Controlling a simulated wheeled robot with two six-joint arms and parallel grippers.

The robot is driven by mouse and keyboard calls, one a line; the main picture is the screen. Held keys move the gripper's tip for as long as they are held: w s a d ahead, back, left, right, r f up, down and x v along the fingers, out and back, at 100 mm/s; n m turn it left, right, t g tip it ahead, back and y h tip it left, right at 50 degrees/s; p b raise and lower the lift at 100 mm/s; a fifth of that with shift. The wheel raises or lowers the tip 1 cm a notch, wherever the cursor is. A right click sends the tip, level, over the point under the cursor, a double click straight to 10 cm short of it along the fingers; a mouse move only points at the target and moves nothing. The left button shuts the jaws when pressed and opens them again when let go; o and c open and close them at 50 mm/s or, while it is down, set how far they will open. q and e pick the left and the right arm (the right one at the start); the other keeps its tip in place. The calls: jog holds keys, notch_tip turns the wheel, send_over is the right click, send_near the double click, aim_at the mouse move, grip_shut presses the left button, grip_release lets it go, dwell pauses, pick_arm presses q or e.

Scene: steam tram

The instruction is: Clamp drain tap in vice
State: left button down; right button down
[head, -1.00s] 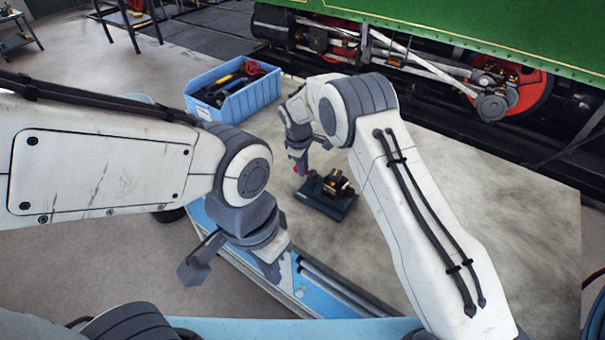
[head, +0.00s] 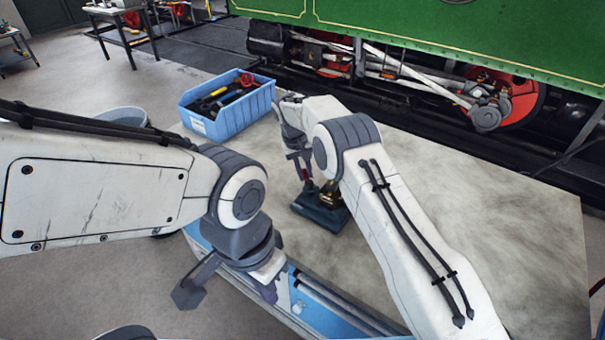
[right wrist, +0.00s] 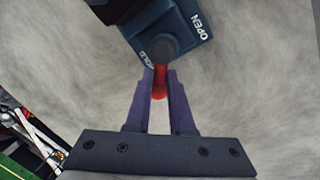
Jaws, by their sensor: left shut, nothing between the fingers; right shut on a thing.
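The vice (head: 318,217) is a dark teal block on the table, partly hidden behind my right arm. A brass and dark piece, apparently the drain tap (head: 330,194), sits on it; my arm covers part of it, so I cannot tell how it is seated. My right gripper (head: 306,181) is at the vice's left side. In the right wrist view the vice (right wrist: 190,22) shows "OPEN" and "HOLD" markings and a grey pivot. My right gripper (right wrist: 160,88) is shut on its red lever (right wrist: 160,82), near "HOLD". My left gripper (head: 269,292) is shut and empty, near the table's front edge.
A blue crate (head: 228,122) with tools stands on the table behind the vice. The table top (head: 480,220) is bare to the right. A green steam tram (head: 430,35) stands beyond the table. A workbench (head: 118,25) is at the back left.

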jog(key=shift+w+d+r+m, duration=0.1)
jog(key=shift+w+d+m, duration=0.1)
jog(key=shift+m, duration=0.6)
jog(key=c, duration=0.8)
grip_release()
jog(key=r, duration=0.3)
jog(key=a+r, duration=0.1)
jog(key=r, duration=0.2)
jog(key=a+r, duration=0.1)
jog(key=r, duration=0.3)
jog(key=shift+s+r, duration=0.1)
jog(key=shift+s, duration=0.05)
